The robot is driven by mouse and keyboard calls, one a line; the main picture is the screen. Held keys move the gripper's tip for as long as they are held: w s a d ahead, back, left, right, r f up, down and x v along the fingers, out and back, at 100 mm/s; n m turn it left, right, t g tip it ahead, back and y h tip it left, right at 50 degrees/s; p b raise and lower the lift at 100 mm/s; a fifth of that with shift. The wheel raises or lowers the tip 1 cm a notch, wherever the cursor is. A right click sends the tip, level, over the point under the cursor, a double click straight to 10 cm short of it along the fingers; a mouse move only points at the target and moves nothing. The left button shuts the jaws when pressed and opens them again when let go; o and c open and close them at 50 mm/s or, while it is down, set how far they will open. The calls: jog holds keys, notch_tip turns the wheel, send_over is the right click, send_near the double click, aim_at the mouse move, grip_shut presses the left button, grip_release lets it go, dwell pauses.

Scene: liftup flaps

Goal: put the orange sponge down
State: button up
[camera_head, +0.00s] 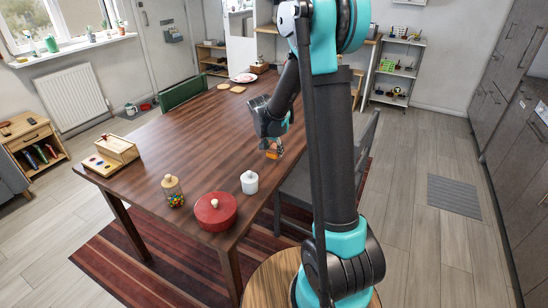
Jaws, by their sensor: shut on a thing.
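The orange sponge (275,154) is in my gripper (273,146), over the right side of the brown wooden table (190,145). My gripper points down and is shut on the sponge, of which only a small part shows. I cannot tell whether the sponge touches the tabletop.
On the table's near part stand a red lidded pot (215,211), a white lidded jar (249,182) and a glass jar of colored sweets (173,190). A wooden box (115,149) is at the left corner. A grey chair (300,185) stands at the right edge. The table's middle is clear.

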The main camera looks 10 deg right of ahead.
aim_at(274, 156)
jog(key=shift+f, duration=1.8)
jog(key=shift+f, duration=0.1)
jog(key=o, duration=1.1)
jog(key=v, duration=1.2)
jog(key=s+d+f+n+y, duration=0.1)
jog(key=s+d+f+n, duration=0.1)
jog(key=s, duration=0.6)
jog(key=s+d+f+n+y, duration=0.1)
jog(key=s+d+f+n, duration=0.1)
jog(key=s, duration=0.7)
jog(key=s+d+f+n, duration=0.2)
jog(key=s+d+n, duration=0.1)
jog(key=s, duration=0.6)
jog(key=shift+d+f+y, duration=0.1)
jog(key=shift+f+y, duration=0.05)
jog(key=shift+y, duration=0.25)
